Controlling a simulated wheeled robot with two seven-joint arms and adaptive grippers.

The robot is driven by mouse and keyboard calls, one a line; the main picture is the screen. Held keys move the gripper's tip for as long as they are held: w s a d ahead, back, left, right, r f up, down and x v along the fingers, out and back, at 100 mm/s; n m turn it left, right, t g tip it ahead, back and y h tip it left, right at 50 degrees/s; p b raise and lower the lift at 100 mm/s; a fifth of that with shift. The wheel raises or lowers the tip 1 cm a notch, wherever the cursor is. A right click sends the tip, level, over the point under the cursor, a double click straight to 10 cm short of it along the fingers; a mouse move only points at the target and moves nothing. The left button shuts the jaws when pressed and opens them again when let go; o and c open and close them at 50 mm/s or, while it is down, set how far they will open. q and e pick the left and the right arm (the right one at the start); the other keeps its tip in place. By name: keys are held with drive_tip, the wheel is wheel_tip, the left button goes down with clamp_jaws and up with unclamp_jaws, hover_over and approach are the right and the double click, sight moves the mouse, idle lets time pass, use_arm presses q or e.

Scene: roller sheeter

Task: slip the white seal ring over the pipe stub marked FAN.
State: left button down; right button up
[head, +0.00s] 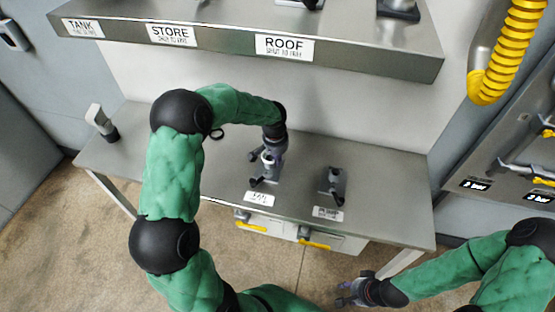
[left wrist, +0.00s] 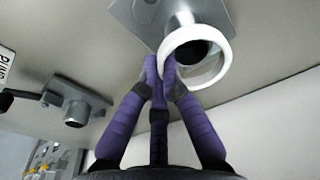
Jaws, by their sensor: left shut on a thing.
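The white seal ring (left wrist: 226,60) is pinched at its rim between the closed fingers of my left gripper (left wrist: 160,70). The ring is in line with the open end of a grey pipe stub (left wrist: 183,18) on a square plate. The stub's dark mouth shows through the ring; I cannot tell whether the ring is around the stub or just off its end. In the head view my left gripper (head: 268,160) is at the stub behind the label FAN (head: 259,198), which it partly hides. My right gripper (head: 352,292) is low at the front, apparently open and empty.
A second stub (head: 333,182) stands to the right on the steel table (head: 390,185); it also shows in the left wrist view (left wrist: 75,112). A dark ring (head: 217,134) and a grey upright tool (head: 101,122) are to the left. A labelled shelf (head: 350,56) overhangs the back.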

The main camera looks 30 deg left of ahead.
sight(276, 169)
use_arm(q)
drive_tip(key=f, duration=0.1)
drive_tip(key=s+f, duration=0.1)
drive_tip(key=shift+s+d+f, duration=0.25)
drive_tip(key=shift+f, duration=0.15)
drive_tip(key=c, duration=1.4)
unclamp_jaws()
drive_tip(key=shift+o, duration=0.2)
drive_tip(key=shift+w+a+f+g, duration=0.25)
drive_tip(key=shift+w+f+g, duration=0.05)
drive_tip(key=shift+w+f, duration=0.2)
drive_tip(key=shift+w+a, duration=0.15)
drive_tip(key=shift+w, duration=0.05)
drive_tip(key=shift+s+r, duration=0.1)
drive_tip(key=shift+r, duration=0.65)
drive_tip(key=shift+s+r, duration=0.15)
drive_tip(key=shift+r, duration=1.65)
drive_tip(key=shift+s+r, duration=0.1)
drive_tip(key=shift+r, duration=1.7)
